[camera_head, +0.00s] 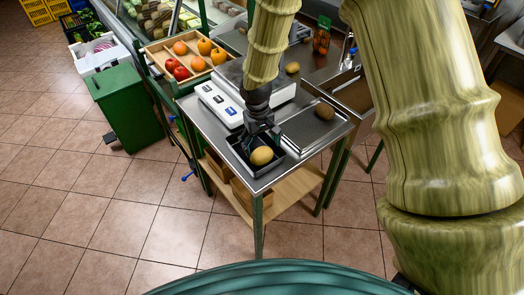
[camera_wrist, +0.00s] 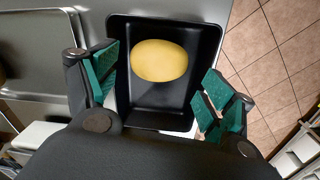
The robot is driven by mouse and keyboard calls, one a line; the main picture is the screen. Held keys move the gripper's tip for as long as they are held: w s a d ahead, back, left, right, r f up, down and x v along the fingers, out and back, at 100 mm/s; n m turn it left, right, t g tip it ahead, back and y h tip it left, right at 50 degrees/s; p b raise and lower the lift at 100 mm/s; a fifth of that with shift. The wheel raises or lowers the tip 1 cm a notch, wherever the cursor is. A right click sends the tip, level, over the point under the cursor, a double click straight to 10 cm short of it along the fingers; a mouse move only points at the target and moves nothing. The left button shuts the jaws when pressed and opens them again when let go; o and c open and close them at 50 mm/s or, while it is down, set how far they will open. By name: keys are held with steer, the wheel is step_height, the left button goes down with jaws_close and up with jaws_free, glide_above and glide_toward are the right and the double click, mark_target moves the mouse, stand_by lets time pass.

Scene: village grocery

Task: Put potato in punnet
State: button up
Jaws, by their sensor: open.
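A yellow, oval potato (camera_head: 261,156) lies inside a small black punnet (camera_head: 236,150) on the metal table. In the wrist view the potato (camera_wrist: 159,60) rests toward the far end of the punnet (camera_wrist: 150,100), and the near floor of the punnet is bare. My gripper (camera_head: 262,135) is just above the punnet. In the wrist view its green-padded fingers (camera_wrist: 160,85) are spread wide, one at each side of the punnet, with nothing between the pads touching the potato.
A shallow metal tray (camera_head: 298,135) with a brown, oval item (camera_head: 324,111) is right of the punnet. A white scale (camera_head: 222,104) stands behind it. A wooden crate (camera_head: 160,57) of fruit is at back left. A green bin (camera_head: 124,106) stands on the floor.

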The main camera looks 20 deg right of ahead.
mark_target(260, 153)
step_height(260, 153, up, 6)
steer(key=b, duration=0.1)
steer(key=shift+a, duration=0.2)
